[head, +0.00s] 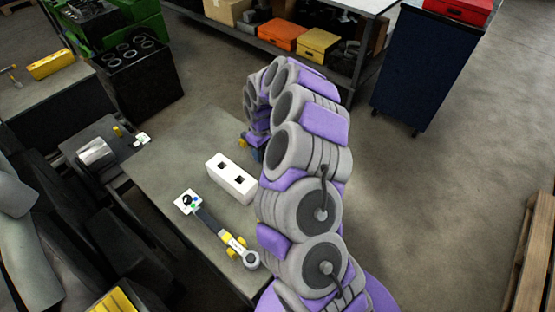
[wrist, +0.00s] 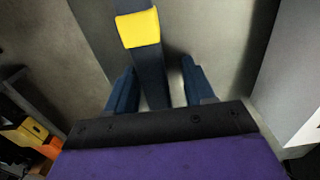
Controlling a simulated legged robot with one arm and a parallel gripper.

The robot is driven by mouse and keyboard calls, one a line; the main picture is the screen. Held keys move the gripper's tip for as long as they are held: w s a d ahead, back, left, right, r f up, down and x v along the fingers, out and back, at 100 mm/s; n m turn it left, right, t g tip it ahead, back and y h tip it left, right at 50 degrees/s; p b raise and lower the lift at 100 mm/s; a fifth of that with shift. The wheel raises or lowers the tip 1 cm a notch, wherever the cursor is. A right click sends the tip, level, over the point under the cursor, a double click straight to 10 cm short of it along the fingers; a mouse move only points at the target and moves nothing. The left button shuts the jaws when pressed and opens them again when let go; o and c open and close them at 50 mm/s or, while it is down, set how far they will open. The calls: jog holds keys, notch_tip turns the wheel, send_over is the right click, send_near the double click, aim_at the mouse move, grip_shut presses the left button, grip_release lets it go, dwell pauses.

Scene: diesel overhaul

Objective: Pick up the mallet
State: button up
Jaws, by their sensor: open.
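In the wrist view, a dark blue-grey bar with a yellow band (wrist: 138,28) runs between my fingers; it looks like the mallet's handle, though its head is not clearly seen. My gripper (wrist: 158,68) is open, with one dark blue finger on each side of the bar and a gap to both. In the head view, my gripper (head: 250,150) is at the bench's far right edge, mostly hidden behind my arm. A bit of yellow shows beside it. I cannot tell whether the bar touches the bench.
The bench (head: 165,165) holds a white block with two square holes (head: 232,178) close to my gripper. A shelf with an orange box (head: 282,35) and a blue cabinet (head: 428,65) stand beyond open floor.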

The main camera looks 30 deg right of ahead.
jog(key=shift+d, duration=0.35)
jog(key=c, duration=0.4)
jog(key=shift+a, duration=0.2)
grip_shut()
dwell(0.3)
